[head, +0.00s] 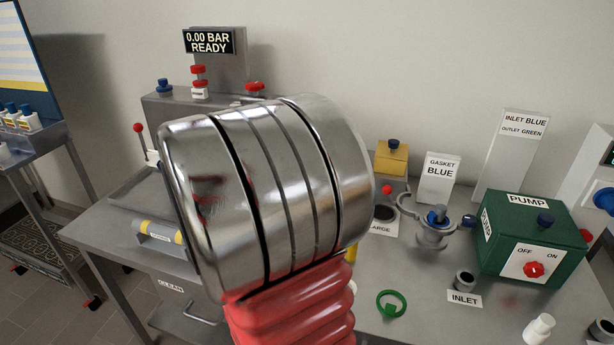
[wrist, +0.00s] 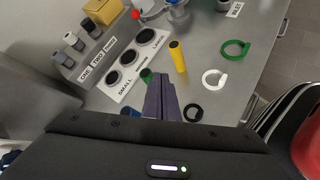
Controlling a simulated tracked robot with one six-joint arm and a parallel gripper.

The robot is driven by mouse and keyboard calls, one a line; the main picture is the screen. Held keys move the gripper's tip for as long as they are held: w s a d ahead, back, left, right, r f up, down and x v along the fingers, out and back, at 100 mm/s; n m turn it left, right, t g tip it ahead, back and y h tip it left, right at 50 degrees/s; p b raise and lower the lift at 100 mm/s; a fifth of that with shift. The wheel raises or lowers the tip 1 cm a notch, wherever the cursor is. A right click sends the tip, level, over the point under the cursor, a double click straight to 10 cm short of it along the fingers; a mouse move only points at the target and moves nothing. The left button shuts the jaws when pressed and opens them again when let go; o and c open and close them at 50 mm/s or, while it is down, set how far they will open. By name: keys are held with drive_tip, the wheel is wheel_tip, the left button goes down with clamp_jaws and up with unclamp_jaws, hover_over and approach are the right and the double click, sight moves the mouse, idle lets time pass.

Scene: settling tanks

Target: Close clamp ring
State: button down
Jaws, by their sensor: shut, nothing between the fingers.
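The metal clamp ring (head: 408,207) stands on the bench right of centre in the head view, around a fitting with a blue top (head: 437,215). Its curved halves look spread apart, with one arm reaching left and another right. In the wrist view only part of what appears to be the clamp assembly (wrist: 178,12) shows, cut by the top edge. My gripper (wrist: 161,82) shows in the wrist view with its dark fingers together and empty, over the bench near a yellow cylinder. In the head view my arm hides the gripper.
The green pump box (head: 535,240) stands right of the clamp. A green ring (head: 391,304), a white ring (wrist: 214,78), a black ring (wrist: 193,112) and a yellow cylinder (wrist: 178,56) are on the bench. A sizing plate (wrist: 128,62) with holes lies left of my fingers.

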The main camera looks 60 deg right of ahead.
sight(384, 191)
drive_tip(key=s+d+f+n+g+h, duration=0.1)
drive_tip(key=d+n, duration=0.1)
drive_tip(key=d, duration=0.6)
drive_tip(key=s+d+f+n+g+h, duration=0.2)
drive_tip(key=d+n, duration=0.1)
drive_tip(key=d, duration=0.4)
drive_tip(key=shift+s+d+f+g+h, duration=0.2)
drive_tip(key=shift+d+g+h, duration=0.1)
drive_tip(key=shift+d, duration=0.1)
drive_tip(key=x, duration=1.4)
drive_tip(key=shift+w, duration=0.1)
drive_tip(key=shift+a, duration=0.15)
drive_tip(key=shift+w, duration=0.1)
drive_tip(key=shift+w, duration=0.1)
